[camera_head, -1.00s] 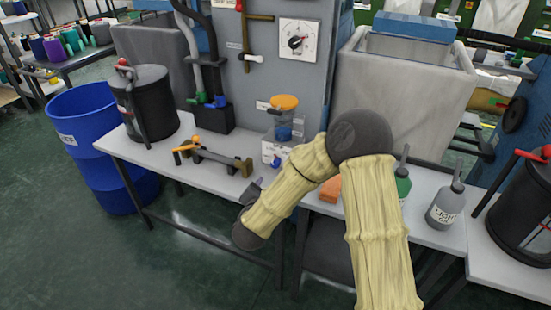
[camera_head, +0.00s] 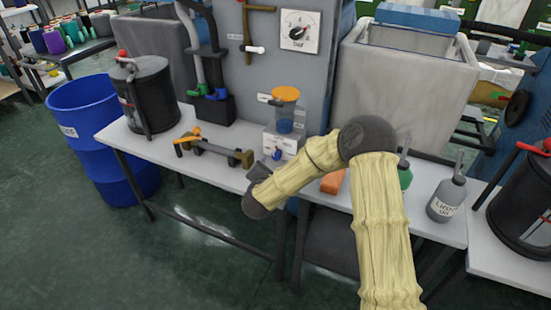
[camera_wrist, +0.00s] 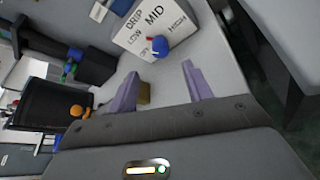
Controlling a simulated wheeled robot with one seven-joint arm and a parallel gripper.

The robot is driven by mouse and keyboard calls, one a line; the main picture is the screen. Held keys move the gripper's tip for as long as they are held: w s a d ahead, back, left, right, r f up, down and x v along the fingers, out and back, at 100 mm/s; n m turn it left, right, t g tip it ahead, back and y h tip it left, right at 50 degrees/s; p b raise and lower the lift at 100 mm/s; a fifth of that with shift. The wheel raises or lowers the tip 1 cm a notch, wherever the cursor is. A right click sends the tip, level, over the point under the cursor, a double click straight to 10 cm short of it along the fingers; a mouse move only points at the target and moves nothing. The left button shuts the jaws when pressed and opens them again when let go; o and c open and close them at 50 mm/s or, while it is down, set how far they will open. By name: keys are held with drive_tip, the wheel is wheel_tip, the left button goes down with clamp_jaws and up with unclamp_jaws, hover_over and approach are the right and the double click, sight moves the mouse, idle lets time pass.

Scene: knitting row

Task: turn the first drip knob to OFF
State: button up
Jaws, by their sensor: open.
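The blue drip knob (camera_head: 277,155) sits on the front of a small white box under an orange-topped oiler (camera_head: 285,95) on the bench. In the wrist view the knob (camera_wrist: 161,47) has a red mark on its upper left. The white label plate (camera_wrist: 140,28) reads DRIP, LOW, MID and HIGH; lettering beside the knob is partly hidden. I cannot tell for sure which setting the mark points to. My gripper (camera_wrist: 160,76) is open and empty, its two purplish fingers apart, with the knob ahead of the gap and not touched. In the head view my gripper (camera_head: 258,174) is just below and left of the knob.
A metal bracket with an orange handle (camera_head: 212,150) lies left of the knob. An orange block (camera_head: 333,181), a green bottle (camera_head: 405,177) and a grey oil can (camera_head: 446,197) stand right. A black canister (camera_head: 146,95) is at the bench's left, beside a blue bin (camera_head: 95,130).

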sight(276, 157)
drive_tip(key=x, duration=0.9)
drive_tip(key=shift+w+d, duration=0.1)
drive_tip(key=shift+c, duration=0.2)
drive_tip(key=c, duration=0.9)
